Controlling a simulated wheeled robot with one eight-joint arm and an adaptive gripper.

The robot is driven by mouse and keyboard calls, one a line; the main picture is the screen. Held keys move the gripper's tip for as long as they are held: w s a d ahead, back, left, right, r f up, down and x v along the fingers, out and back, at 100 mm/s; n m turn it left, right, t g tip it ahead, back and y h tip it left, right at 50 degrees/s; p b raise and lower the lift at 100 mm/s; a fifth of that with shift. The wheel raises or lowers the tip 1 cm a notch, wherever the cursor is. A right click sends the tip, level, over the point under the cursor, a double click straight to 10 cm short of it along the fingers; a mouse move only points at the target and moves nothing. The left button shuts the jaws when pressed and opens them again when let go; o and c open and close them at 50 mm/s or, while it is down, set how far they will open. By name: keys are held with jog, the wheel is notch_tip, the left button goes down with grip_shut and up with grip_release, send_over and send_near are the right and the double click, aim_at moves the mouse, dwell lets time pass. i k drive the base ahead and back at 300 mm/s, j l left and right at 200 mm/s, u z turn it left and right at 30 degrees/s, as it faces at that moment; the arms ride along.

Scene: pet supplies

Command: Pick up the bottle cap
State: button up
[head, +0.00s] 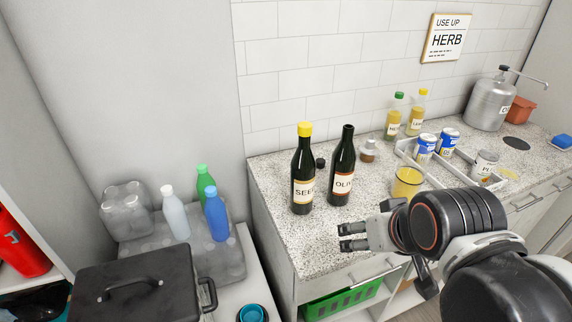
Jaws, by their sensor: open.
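A small dark round piece (320,163), which looks like the bottle cap, lies on the speckled counter (320,245) behind and between two dark bottles. The left bottle (303,170), labelled SEED, has a yellow cap on it. The right bottle (342,165), labelled OLIVE, seems to have no coloured cap. My gripper (344,237) is open and empty over the front edge of the counter, pointing left. It is in front of the two bottles and apart from the dark piece.
A yellow jar (407,182) and a small brown jar (368,150) stand right of the bottles. A tray (408,152) with cans is further right. Two oil bottles (394,116) stand near the wall. Counter left of my gripper is clear.

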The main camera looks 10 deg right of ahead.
aim_at(321, 162)
jog(key=i+l, duration=0.3)
jog(key=i+l+u, duration=0.1)
jog(key=i+l, duration=0.25)
jog(key=l, duration=0.2)
